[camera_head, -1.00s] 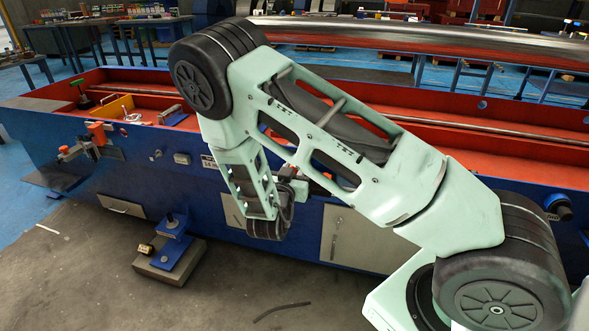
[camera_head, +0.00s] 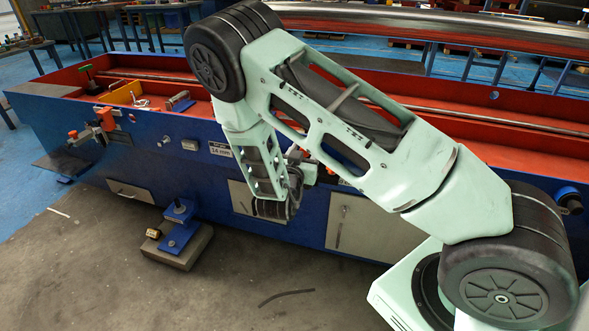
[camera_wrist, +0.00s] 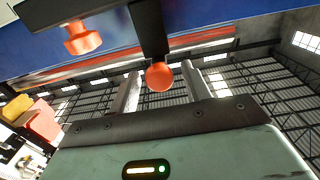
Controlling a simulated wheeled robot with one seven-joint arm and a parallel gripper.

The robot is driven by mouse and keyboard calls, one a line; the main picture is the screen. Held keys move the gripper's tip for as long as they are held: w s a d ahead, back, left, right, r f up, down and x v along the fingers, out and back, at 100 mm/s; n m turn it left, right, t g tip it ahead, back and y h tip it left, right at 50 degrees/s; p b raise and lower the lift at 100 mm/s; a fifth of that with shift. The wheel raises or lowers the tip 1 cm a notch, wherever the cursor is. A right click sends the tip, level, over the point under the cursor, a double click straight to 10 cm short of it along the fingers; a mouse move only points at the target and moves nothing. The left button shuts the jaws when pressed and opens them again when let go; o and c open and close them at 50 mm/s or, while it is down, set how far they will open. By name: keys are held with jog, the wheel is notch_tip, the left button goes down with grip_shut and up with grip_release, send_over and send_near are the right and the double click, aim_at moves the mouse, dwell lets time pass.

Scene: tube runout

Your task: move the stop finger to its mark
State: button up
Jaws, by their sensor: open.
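In the wrist view, a dark bar (camera_wrist: 150,28) comes down from the top and ends in a round orange-red knob (camera_wrist: 160,77), which I take for the stop finger. The knob appears between the two pale fingers of my gripper (camera_wrist: 161,92), which stand apart; I see no contact. A second orange knob (camera_wrist: 83,38) is at the upper left on a dark arm. In the head view, my arm hides my gripper's fingers; a small orange-red part (camera_head: 327,172) shows beside my wrist at the bench's front. No mark can be made out.
The long blue bench (camera_head: 150,135) with a red trough runs across the head view. An orange-handled fitting (camera_head: 104,120) sits at its left front. A blue bracket on a grey block (camera_head: 180,248) stands on the floor before it.

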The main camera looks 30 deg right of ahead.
jog(key=v, duration=1.6)
jog(key=shift+s, duration=0.2)
jog(key=shift+a, duration=0.15)
jog(key=shift+f, duration=0.2)
